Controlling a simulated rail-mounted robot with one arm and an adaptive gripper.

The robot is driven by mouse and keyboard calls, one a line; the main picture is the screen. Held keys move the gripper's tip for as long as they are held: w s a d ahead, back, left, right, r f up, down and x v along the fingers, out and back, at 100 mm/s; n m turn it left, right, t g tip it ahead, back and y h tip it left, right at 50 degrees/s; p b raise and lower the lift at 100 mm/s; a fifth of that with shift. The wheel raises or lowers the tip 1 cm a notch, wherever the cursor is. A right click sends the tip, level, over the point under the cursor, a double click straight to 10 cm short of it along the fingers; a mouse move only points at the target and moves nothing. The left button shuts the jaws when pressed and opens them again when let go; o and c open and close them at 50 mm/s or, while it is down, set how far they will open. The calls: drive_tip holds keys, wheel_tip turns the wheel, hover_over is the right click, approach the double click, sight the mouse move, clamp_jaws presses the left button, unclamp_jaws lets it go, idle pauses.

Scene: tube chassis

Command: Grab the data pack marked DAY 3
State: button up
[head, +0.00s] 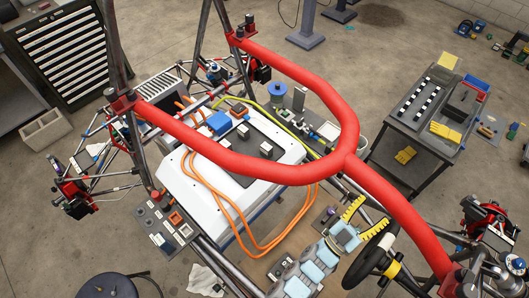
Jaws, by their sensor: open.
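No lettering is legible, so I cannot tell which item is the data pack marked DAY 3. Small dark blocks (266,149) with pale tops sit on the dark panel of the white battery-like case (215,175), inside the tube chassis. More small boxes, some with white labels, lie on a grey tray (168,223) left of the case. A blue box (220,123) and a brown one (238,111) sit at the case's far edge.
A thick red tube (240,170) arches over the case and hides part of it. Orange cables (238,225) loop off its front. A grey cart (420,120) stands right.

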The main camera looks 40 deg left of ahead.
sight(271, 150)
drive_tip(key=w+f+n+g+y+b, duration=0.1)
drive_tip(key=w+f+g+y+b, duration=0.15)
drive_tip(key=w+f, duration=0.55)
drive_tip(key=w+a+f+n+g+y+b, duration=0.3)
drive_tip(key=w+a+f+n+g+y, duration=0.3)
drive_tip(key=w+a+f+y, duration=0.55)
drive_tip(key=s+a+n+g+y+b, duration=0.25)
drive_tip(key=a+n+g, duration=0.25)
drive_tip(key=a, duration=0.8)
drive_tip(key=s+a+r+n+g+y, duration=0.1)
drive_tip(key=s+a+r+n+g, duration=0.1)
drive_tip(key=a+n, duration=0.1)
drive_tip(key=s+a+r+n+g+y+b, duration=0.1)
drive_tip(key=s+a+r+n+g+y, duration=0.1)
drive_tip(key=s+a+n+g, duration=0.1)
drive_tip(key=s+a+r+n+g+y+b, duration=0.1)
drive_tip(key=s+a+r+n+g+y, duration=0.1)
drive_tip(key=s+a+g, duration=0.1)
drive_tip(key=shift+s+a+r+n, duration=0.25)
drive_tip(key=shift+a+r+n, duration=0.1)
drive_tip(key=shift+n, duration=0.05)
drive_tip(key=shift+a+f, duration=0.15)
drive_tip(key=shift+a, duration=0.35)
drive_tip(key=shift+p+x, duration=0.4)
drive_tip(key=shift+x, duration=2.45)
drive_tip(key=shift+a+f, duration=0.3)
drive_tip(key=shift+a, duration=0.05)
